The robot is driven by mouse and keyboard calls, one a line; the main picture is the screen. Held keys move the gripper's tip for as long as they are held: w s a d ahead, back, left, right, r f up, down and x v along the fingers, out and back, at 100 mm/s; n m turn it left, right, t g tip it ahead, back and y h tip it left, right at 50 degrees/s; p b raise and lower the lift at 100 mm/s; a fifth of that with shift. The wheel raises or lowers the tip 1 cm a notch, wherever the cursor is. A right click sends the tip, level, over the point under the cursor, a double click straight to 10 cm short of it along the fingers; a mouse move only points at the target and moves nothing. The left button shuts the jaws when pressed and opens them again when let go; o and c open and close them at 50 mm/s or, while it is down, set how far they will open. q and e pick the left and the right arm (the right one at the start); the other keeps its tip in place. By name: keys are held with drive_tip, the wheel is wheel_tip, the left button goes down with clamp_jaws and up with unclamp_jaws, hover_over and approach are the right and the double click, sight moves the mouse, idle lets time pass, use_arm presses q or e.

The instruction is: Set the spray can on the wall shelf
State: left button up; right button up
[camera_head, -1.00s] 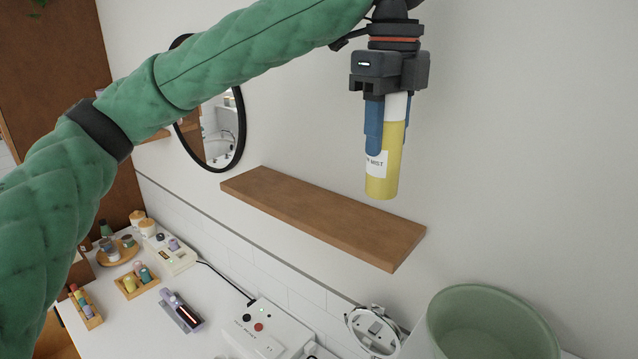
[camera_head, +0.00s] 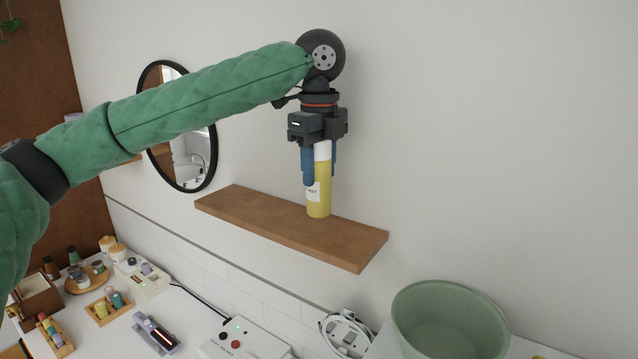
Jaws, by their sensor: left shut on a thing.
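The spray can (camera_head: 319,200) is a yellow cylinder with a white top and a white label. It is upright, and its base appears to meet the top of the wooden wall shelf (camera_head: 270,225), right of the shelf's middle; whether it fully rests there I cannot tell. My left gripper (camera_head: 320,170) points down from above with its blue fingers shut around the can's upper part. My right gripper is not in view.
A round black-framed mirror (camera_head: 180,130) hangs left of the shelf. A green bin (camera_head: 450,315) stands at the lower right. Below, a white counter (camera_head: 105,335) holds wooden trays, small bottles and devices. The shelf is otherwise bare.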

sight(319, 184)
use_arm(q)
drive_tip(key=f, duration=0.1)
drive_tip(key=w+f, duration=0.1)
drive_tip(key=f, duration=0.1)
drive_tip(key=shift+w+d, duration=0.1)
drive_tip(key=shift+w+f, duration=0.15)
drive_tip(key=shift+f, duration=0.4)
drive_tip(key=shift+s+r, duration=0.1)
drive_tip(key=shift+s, duration=0.1)
drive_tip(key=shift+s+r, duration=0.1)
drive_tip(key=shift+s, duration=0.1)
drive_tip(key=shift+f, duration=0.25)
drive_tip(key=o, duration=1)
drive_tip(key=shift+w, duration=0.25)
drive_tip(key=shift+o, duration=0.2)
drive_tip(key=shift+s+r, duration=0.1)
drive_tip(key=shift+s, duration=0.05)
wheel_tip(319, 184, up, 11)
drive_tip(key=shift+r, duration=0.6)
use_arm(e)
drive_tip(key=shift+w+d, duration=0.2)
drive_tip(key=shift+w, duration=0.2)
